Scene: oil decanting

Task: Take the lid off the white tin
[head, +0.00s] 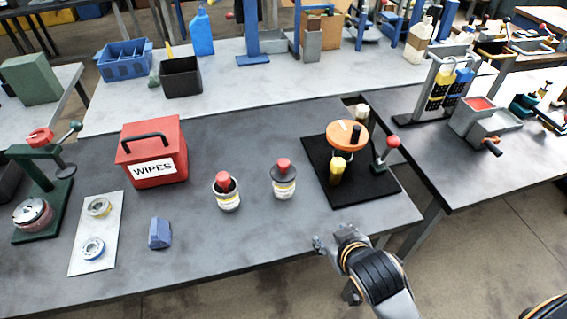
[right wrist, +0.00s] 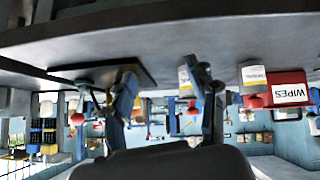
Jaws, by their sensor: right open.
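Two small whitish tins with yellow labels stand upright on the dark bench. The left tin (head: 228,199) has a pale rim, dark inside it, and a red knob on top. The right tin (head: 284,186) has a dark grey top with a red knob. I cannot tell for sure which is the white tin. My right gripper (head: 332,241) is open and empty at the bench's front edge, right of and nearer than both tins. The upside-down right wrist view shows the right tin (right wrist: 187,82) beyond the open fingers (right wrist: 167,95) and the other tin (right wrist: 252,76). My left gripper is out of view.
A red WIPES box (head: 154,165) stands behind left of the tins. A black mat (head: 366,190) with an orange-topped device (head: 347,136) lies to the right. A blue block (head: 160,233) and a pale plate (head: 97,225) lie left. The bench in front of the tins is clear.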

